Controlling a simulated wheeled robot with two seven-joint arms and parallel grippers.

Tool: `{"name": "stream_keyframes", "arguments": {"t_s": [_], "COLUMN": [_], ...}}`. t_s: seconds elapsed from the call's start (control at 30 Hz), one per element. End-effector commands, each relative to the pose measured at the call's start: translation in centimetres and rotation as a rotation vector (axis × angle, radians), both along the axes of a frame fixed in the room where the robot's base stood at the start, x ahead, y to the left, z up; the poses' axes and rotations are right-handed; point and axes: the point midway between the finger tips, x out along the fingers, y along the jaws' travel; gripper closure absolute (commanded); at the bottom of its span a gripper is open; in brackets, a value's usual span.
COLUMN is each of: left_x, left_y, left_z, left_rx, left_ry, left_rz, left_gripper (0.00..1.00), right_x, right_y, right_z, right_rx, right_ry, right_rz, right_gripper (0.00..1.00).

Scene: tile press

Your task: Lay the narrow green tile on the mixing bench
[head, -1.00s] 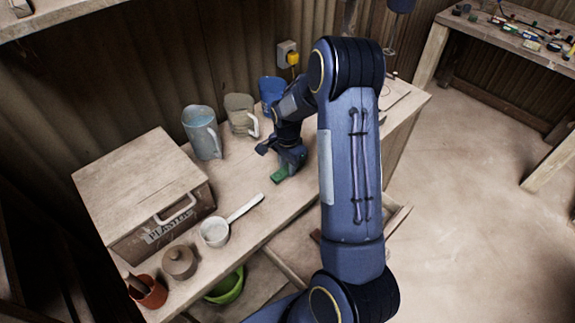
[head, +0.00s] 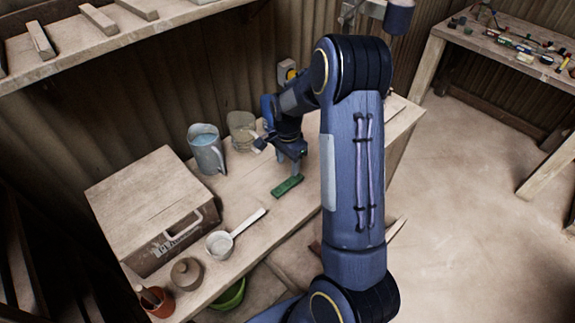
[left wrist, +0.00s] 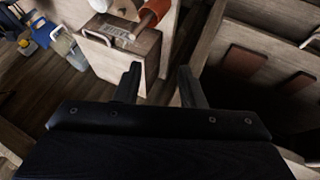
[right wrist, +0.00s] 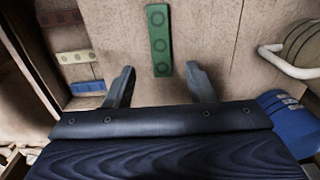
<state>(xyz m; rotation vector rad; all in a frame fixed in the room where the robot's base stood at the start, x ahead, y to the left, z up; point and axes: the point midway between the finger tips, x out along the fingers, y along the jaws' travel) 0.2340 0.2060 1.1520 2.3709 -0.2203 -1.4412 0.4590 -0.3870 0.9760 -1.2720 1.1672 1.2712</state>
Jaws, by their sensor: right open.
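The narrow green tile (head: 287,186) lies flat on the wooden bench top (head: 240,188), near its front edge. In the right wrist view the green tile (right wrist: 159,40) shows round marks and lies beyond the fingertips, in line with the gap between them. My right gripper (head: 290,163) is open and empty, just above and behind the tile, apart from it. Its two spread fingers show in the right wrist view (right wrist: 160,84). My left gripper shows only in the left wrist view (left wrist: 158,82), with its fingers apart and nothing between them.
Other tiles, such as a blue one (right wrist: 88,87), lie lower to one side. A shelf (head: 120,35) overhangs the back left.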

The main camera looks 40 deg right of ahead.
Motion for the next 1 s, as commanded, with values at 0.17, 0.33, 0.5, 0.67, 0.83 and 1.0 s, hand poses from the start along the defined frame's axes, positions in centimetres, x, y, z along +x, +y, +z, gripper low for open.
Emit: {"name": "stream_keyframes", "arguments": {"t_s": [0.17, 0.33, 0.5, 0.67, 0.83, 1.0], "left_x": [0.0, 0.0, 0.0, 0.0, 0.0, 0.0], "left_y": [0.0, 0.0, 0.0, 0.0, 0.0, 0.0], "left_z": [0.4, 0.4, 0.4, 0.4, 0.4, 0.4], "left_rx": [0.0, 0.0, 0.0, 0.0, 0.0, 0.0], "left_ry": [0.001, 0.0, 0.0, 0.0, 0.0, 0.0], "left_rz": [0.0, 0.0, 0.0, 0.0, 0.0, 0.0], "left_gripper": [0.64, 0.64, 0.64, 0.64, 0.64, 0.64], "right_x": [0.1, -0.7, -4.2, -10.0, -16.5, -20.8], "right_y": [0.0, 0.8, 4.5, 9.5, 14.1, 17.0], "right_z": [2.3, 4.6, 10.7, 16.0, 18.6, 18.5], "right_rx": [-0.001, 0.026, 0.104, 0.132, 0.077, -0.006], "right_ry": [-0.003, -0.033, -0.169, -0.344, -0.511, -0.609], "right_rz": [0.001, 0.048, 0.277, 0.604, 0.949, 1.19], "right_gripper": [0.5, 0.5, 0.5, 0.5, 0.5, 0.5]}}
